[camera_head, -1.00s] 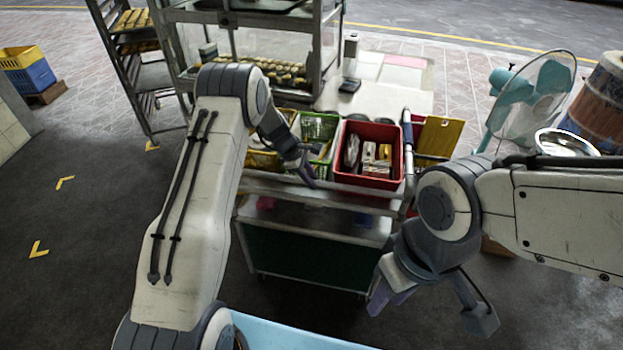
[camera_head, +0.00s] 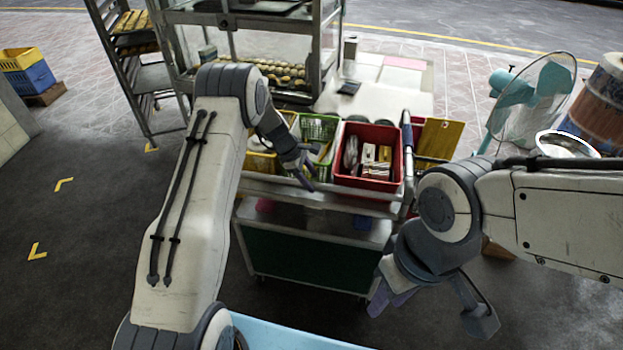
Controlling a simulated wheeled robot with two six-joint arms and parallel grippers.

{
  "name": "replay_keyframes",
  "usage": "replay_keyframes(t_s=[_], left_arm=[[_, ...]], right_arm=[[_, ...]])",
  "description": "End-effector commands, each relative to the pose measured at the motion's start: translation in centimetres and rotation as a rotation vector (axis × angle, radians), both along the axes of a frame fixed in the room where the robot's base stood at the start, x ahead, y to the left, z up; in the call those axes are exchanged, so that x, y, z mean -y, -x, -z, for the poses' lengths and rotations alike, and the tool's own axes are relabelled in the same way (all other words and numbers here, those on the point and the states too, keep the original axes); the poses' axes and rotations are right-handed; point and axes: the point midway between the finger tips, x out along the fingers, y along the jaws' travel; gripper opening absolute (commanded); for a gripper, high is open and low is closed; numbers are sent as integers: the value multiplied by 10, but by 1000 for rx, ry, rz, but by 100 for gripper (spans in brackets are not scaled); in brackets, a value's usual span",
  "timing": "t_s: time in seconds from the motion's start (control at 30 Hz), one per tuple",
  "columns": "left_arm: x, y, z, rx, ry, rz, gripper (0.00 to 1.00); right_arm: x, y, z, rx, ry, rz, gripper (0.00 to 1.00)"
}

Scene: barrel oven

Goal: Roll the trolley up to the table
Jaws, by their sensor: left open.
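The trolley (camera_head: 310,262) is a metal cart with a dark green lower panel and small wheels, straight ahead between my arms. Its top carries a red basket (camera_head: 367,181), a green basket (camera_head: 319,127) and a yellow one. A upright handle with a dark grip (camera_head: 407,133) stands at its right side. The table (camera_head: 405,97) has a pale top and is just behind the trolley; the baskets hide any gap between them. My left gripper (camera_head: 303,172) is open over the trolley's near edge. My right gripper (camera_head: 432,305) is open, with fingers spread, at the trolley's right front.
A glass cabinet (camera_head: 325,45) with buns stands behind the trolley at left. A tall rack (camera_head: 155,75) is left of it. A teal fan (camera_head: 530,95), a metal bowl (camera_head: 567,145) and a barrel (camera_head: 600,105) are at the right. Dark floor at left is free.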

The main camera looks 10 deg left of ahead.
Motion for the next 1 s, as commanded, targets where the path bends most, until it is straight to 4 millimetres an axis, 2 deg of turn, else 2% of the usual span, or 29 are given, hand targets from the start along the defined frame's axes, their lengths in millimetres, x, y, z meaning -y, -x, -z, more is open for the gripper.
replay_keyframes(t_s=[0.53, 0.7, 1.0], left_arm=[[-33, 16, -83, 7, -1, 0, 57], [-37, 18, -93, 4, 0, -1, 57], [-37, 19, -94, 4, 0, -1, 57]], right_arm=[[0, 0, 13, 0, 0, 0, 38], [0, 0, 13, 0, 0, 0, 38], [0, 0, 13, 0, 0, 0, 38]])
